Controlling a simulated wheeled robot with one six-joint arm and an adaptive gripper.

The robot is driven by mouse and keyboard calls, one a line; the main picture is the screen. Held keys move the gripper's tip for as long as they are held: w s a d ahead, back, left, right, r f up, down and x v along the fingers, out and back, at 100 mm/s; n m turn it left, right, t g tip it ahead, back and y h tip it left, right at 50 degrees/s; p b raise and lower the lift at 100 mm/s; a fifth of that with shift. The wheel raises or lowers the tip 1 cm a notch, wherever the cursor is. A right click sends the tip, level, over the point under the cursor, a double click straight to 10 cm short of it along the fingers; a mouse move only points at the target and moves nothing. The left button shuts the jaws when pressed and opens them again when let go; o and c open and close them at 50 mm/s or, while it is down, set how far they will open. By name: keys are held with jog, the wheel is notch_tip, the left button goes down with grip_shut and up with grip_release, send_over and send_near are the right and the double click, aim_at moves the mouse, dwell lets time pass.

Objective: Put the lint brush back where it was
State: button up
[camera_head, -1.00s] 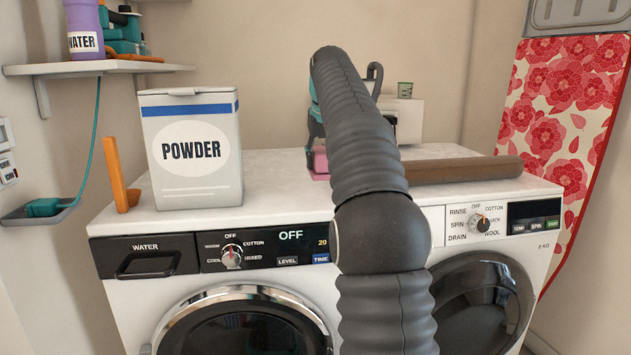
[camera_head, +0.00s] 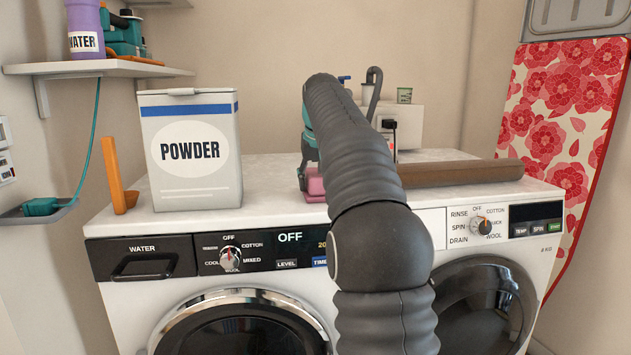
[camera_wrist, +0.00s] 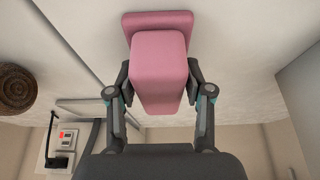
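The pink lint brush (camera_head: 315,186) shows in the head view at the left of my arm, over the front part of the washer top. In the wrist view the pink brush (camera_wrist: 158,70) has a blocky handle and a wider flat base. My gripper (camera_wrist: 159,85) is shut on the handle, with one finger at each side. In the head view my gripper (camera_head: 308,158) is mostly hidden behind my arm. I cannot tell whether the base touches the washer top.
A powder box (camera_head: 192,150) and an orange upright object (camera_head: 116,176) stand on the left washer (camera_head: 285,163). A brown roll (camera_head: 465,171) lies along the right machine. A white box with a plug (camera_head: 408,122) stands behind.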

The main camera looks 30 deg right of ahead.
jog(key=shift+o, duration=0.5)
jog(key=shift+r, duration=0.25)
jog(key=p+v, duration=0.3)
jog(key=v, duration=0.7)
jog(key=shift+v, duration=0.9)
jog(key=shift+s, duration=0.1)
